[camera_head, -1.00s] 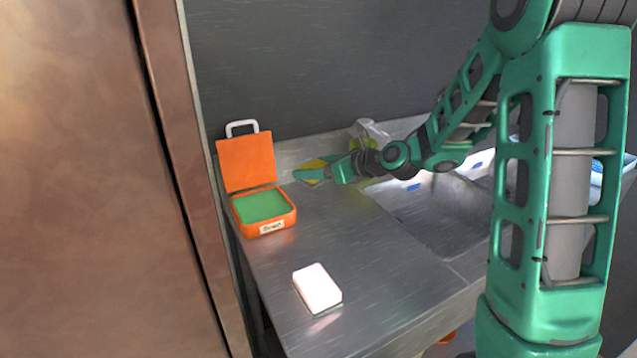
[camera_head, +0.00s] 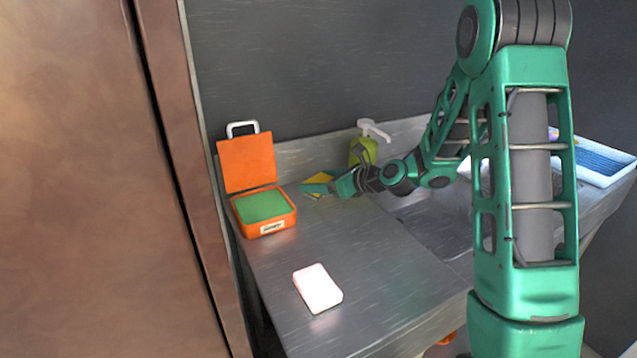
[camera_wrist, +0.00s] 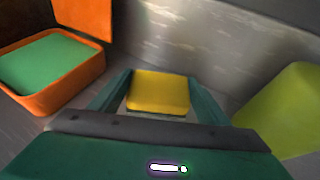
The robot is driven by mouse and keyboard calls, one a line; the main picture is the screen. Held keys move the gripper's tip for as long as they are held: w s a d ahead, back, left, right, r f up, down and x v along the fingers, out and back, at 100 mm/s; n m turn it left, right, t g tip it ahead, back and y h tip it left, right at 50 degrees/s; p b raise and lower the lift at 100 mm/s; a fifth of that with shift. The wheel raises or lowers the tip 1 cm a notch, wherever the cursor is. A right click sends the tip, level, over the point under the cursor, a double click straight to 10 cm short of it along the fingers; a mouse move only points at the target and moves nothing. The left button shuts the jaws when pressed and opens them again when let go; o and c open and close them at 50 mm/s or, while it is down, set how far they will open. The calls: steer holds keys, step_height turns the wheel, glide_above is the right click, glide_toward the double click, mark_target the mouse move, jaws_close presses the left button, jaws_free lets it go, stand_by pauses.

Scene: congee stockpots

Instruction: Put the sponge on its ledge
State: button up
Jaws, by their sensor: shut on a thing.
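My gripper (camera_head: 314,187) is low over the back of the steel counter, right of the orange box. It is shut on a yellow sponge (camera_wrist: 158,92), which sits between the two green fingers in the wrist view. In the head view only a bit of the sponge (camera_head: 321,178) shows, mostly covered by the fingers. I cannot tell whether the sponge touches the counter. No ledge can be told for certain; a raised steel back strip (camera_head: 296,153) runs behind the gripper.
An open orange box (camera_head: 279,223) with a green pad (camera_head: 262,205) stands left of the gripper. A yellow-green pump bottle (camera_head: 366,149) stands close on the right. A pinkish-white block (camera_head: 318,288) lies on the front counter. The sink (camera_head: 440,220) and a blue-white tray (camera_head: 601,163) are farther right.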

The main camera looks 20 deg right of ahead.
steer(key=o, duration=1)
steer(key=v, duration=1.2)
